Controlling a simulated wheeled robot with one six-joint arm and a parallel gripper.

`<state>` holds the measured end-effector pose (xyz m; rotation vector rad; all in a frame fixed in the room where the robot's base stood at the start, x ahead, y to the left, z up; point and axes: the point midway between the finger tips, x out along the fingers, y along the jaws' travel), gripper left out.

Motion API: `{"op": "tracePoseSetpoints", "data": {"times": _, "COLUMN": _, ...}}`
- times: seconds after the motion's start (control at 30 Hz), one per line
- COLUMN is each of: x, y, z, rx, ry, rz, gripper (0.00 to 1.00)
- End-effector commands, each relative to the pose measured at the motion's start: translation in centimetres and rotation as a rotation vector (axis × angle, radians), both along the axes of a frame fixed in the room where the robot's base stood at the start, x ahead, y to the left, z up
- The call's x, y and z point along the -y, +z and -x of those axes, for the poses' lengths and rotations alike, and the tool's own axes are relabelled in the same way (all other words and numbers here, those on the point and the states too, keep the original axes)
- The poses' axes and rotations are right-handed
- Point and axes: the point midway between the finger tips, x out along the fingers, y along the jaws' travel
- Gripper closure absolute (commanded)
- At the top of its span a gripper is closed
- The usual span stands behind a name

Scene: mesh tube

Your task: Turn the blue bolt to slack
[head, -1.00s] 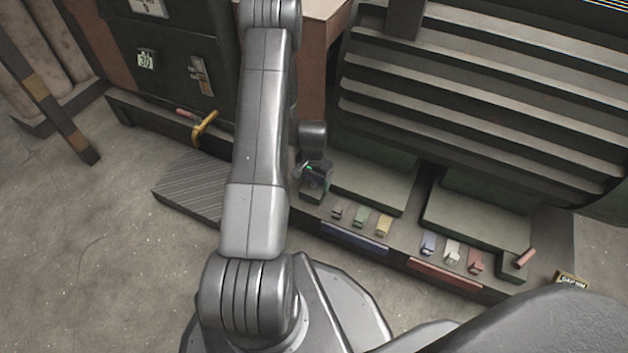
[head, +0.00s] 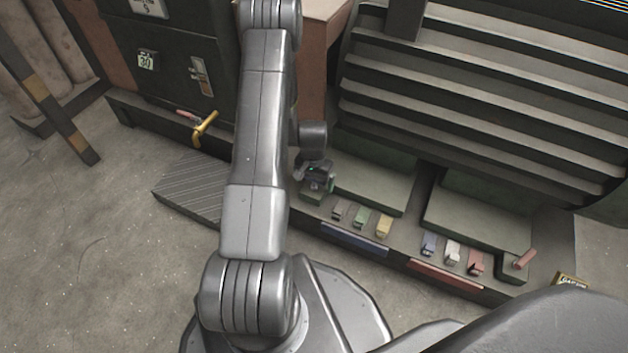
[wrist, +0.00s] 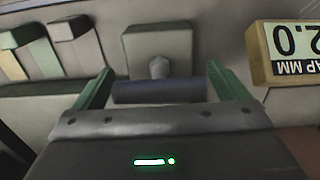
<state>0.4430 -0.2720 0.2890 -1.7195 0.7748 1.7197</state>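The blue bolt (wrist: 160,92) shows in the wrist view as a dark blue crossbar on a grey knob, fixed to a grey block (wrist: 158,48). The bar lies level across the picture. My gripper (wrist: 160,84) is open, with one green finger beyond each end of the bar. I see small gaps at both ends, so it does not look clamped; the depth of the fingertips relative to the bar is hard to tell. In the head view my gripper (head: 316,180) is small at the left end of the low ledge, and I cannot make out the blue bolt there.
A yellow-edged sign reading 2.0 (wrist: 287,52) stands to the right in the wrist view. Small coloured blocks (head: 360,218) sit along the ledge. A red handle (head: 525,259) is at the ledge's right end. A yellow handle (head: 205,127) sticks out at left.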

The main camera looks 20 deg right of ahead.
Motion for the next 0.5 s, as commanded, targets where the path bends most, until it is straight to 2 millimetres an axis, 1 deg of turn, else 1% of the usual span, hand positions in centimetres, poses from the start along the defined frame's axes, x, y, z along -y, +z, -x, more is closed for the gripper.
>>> {"op": "tracePoseSetpoints", "data": {"times": 0.17, "x": 0.0, "y": 0.0, "z": 0.0, "rx": 0.0, "ry": -0.002, "rz": 0.0, "gripper": 0.05}}
{"op": "tracePoseSetpoints", "data": {"times": 0.27, "x": 0.0, "y": 0.4, "z": 0.0, "rx": 0.0, "ry": -0.002, "rz": 0.0, "gripper": 0.05}}
{"op": "tracePoseSetpoints", "data": {"times": 0.37, "x": 0.0, "y": 1.6, "z": 0.0, "rx": 0.001, "ry": -0.002, "rz": 0.001, "gripper": 0.05}}
{"op": "tracePoseSetpoints", "data": {"times": 0.5, "x": 0.1, "y": 4.6, "z": -0.1, "rx": 0.003, "ry": -0.002, "rz": 0.002, "gripper": 0.05}}
